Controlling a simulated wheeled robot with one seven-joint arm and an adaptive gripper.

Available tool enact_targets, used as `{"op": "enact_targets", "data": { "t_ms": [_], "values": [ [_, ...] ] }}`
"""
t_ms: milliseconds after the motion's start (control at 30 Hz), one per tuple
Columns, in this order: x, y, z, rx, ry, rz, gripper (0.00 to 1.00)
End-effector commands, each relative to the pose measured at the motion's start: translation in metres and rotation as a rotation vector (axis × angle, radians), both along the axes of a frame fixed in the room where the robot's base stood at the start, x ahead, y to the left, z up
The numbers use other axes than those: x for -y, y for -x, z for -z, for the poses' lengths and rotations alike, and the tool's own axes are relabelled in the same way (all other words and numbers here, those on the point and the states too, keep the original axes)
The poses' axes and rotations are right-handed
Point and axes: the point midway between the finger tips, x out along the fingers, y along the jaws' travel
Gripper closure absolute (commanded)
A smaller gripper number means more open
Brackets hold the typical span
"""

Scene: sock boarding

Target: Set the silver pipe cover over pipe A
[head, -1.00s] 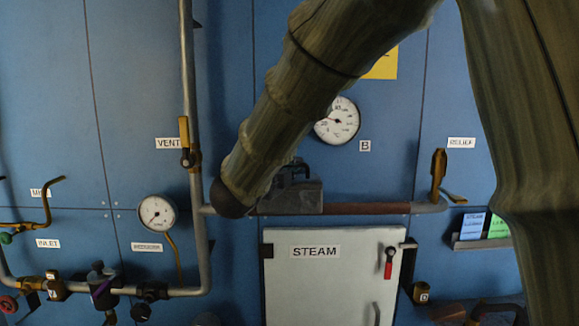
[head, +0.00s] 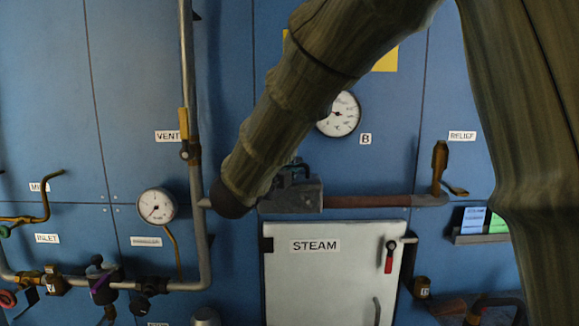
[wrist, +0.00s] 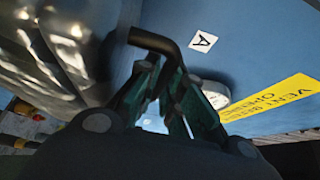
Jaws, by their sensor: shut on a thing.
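The silver pipe cover (head: 290,197) shows in the head view as a grey block with a dark handle on top. My gripper (wrist: 165,75) is shut on the cover's bent black handle (wrist: 155,42) in the wrist view. In the head view my forearm mostly hides the gripper. The label A (wrist: 202,41) is on the blue wall beyond the fingers.
A STEAM door (head: 335,280) sits below the pipe. A round gauge (head: 338,113) is above it. A vertical pipe (head: 196,220) stands left, a brass valve (head: 440,165) right. A yellow sign (wrist: 285,95) is on the wall. A silver ribbed surface (wrist: 60,50) is unclear.

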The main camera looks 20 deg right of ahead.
Motion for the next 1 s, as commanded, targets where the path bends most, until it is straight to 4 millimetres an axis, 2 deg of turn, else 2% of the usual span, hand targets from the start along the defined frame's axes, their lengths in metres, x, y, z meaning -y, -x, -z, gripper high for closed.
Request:
{"op": "enact_targets", "data": {
  "t_ms": [1000],
  "values": [
    [0.000, 0.000, 0.020, 0.000, 0.000, 0.000, 1.00]
  ]
}}
